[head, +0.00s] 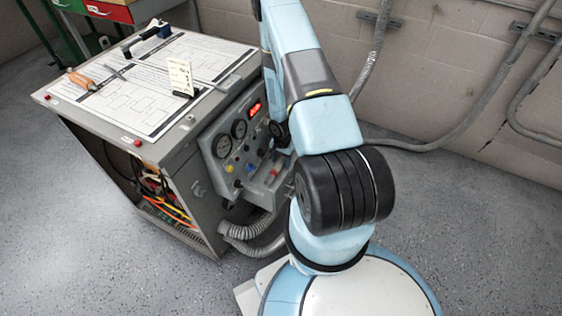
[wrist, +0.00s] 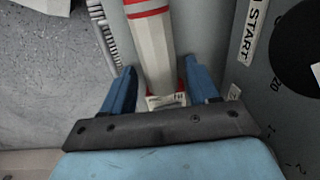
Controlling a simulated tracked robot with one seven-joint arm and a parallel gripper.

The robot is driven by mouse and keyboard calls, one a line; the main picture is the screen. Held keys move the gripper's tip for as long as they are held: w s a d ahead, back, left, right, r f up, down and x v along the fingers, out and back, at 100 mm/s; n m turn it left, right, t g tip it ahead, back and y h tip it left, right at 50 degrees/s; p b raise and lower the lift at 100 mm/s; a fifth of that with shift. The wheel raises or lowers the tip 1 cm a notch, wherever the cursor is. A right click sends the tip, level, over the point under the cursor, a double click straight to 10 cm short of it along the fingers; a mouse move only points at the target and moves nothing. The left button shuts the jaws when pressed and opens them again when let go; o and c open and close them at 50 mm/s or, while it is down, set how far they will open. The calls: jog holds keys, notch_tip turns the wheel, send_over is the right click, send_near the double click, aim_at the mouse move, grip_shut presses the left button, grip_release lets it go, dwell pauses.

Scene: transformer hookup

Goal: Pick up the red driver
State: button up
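In the head view a driver with an orange-red handle (head: 83,80) lies on the diagram sheet at the left end of the cabinet top. My gripper (wrist: 160,73) shows in the wrist view, its two blue fingers apart. Between the fingers runs a pale grey-white bar (wrist: 156,48) with red bands and red edges by a small label. I cannot tell what this bar is, or whether the fingers touch it. A START label and part of a dial are at the right of the wrist view. In the head view my gripper is hidden behind my arm.
The grey cabinet (head: 165,150) has a front panel (head: 240,140) with gauges and knobs beside my arm. A pale card (head: 180,75) stands on its top, and a blue-black tool (head: 143,36) lies behind. Grey hoses (head: 250,232) hang below the panel. Floor is clear at front left.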

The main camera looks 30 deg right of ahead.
aim_at(284, 162)
grip_shut()
dwell(0.3)
jog(key=shift+s+d+r, duration=0.15)
jog(key=shift+r, duration=0.4)
jog(key=r, duration=0.6)
jog(key=shift+s+d, duration=0.2)
jog(key=shift+s, duration=0.15)
jog(key=s+d, duration=1)
jog(key=s, duration=0.5)
jog(key=shift+s+d, duration=0.15)
jog(key=shift+s, duration=0.15)
jog(key=shift+c, duration=2.2)
grip_release()
grip_shut()
